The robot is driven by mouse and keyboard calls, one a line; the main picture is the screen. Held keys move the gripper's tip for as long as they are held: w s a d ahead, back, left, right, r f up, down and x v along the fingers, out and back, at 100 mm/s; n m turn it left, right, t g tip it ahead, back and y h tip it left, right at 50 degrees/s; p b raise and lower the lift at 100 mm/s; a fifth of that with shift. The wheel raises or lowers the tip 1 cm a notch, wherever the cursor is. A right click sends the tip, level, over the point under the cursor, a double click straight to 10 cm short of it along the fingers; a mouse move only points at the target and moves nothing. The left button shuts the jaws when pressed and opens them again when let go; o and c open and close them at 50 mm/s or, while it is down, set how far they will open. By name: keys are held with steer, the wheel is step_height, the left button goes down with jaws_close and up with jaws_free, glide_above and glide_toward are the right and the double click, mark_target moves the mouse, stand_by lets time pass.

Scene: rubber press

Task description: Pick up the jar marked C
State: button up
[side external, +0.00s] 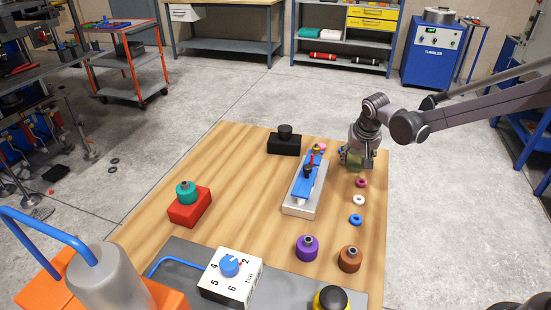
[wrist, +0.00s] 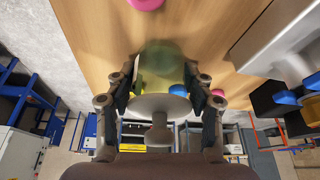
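My gripper (side external: 356,158) is at the far right of the wooden table. In the wrist view its two fingers (wrist: 163,98) stand on either side of a translucent yellow-green jar (wrist: 162,68) with a pale round lid and knob (wrist: 158,110). The jar's olive body (side external: 354,162) is partly hidden by the fingers in the side view. I cannot tell whether the fingers press on the jar or whether it is off the table. I see no letter C on it, and no letters are legible on the other jars.
Purple (side external: 307,249) and brown (side external: 349,260) jars stand nearer.

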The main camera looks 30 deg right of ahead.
steer(key=c, duration=0.6)
steer(key=shift+o, duration=0.2)
steer(key=shift+r, duration=0.1)
